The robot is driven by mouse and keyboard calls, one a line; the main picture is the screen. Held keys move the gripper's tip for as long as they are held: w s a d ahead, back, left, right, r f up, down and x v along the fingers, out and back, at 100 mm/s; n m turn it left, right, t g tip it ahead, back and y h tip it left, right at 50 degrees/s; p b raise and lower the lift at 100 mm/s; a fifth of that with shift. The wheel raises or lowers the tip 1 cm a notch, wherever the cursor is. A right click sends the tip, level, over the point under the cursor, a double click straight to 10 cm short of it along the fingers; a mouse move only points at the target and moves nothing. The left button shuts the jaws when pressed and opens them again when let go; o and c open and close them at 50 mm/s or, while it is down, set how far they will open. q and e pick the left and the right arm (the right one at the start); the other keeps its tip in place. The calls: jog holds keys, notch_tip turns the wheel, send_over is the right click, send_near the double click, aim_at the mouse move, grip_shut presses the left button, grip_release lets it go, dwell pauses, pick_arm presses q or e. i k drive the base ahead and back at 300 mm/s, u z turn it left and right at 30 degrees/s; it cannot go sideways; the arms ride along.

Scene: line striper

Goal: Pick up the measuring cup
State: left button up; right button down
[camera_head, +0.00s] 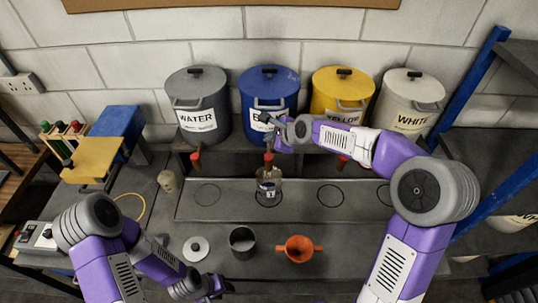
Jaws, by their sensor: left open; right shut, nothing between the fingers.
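A clear cup with dark marks on its side, which looks like the measuring cup (268,184), stands upright under the red tap of the blue drum, on a marked circle. My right gripper (272,131) is shut and empty at the front of the blue drum (268,84), above the cup and apart from it. My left gripper (218,288) is open and empty, low at the front edge of the bench, left of centre, well away from the clear cup. Its fingers are small and dark in the picture.
A dark open pot (242,241), an orange funnel (299,249) and a white lid (196,249) lie on the front of the bench. Grey (198,92), yellow (342,88) and white (409,94) drums stand behind. A small beige jar (168,181) is at left.

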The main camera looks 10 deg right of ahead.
aim_at(268, 184)
jog(key=k, duration=1)
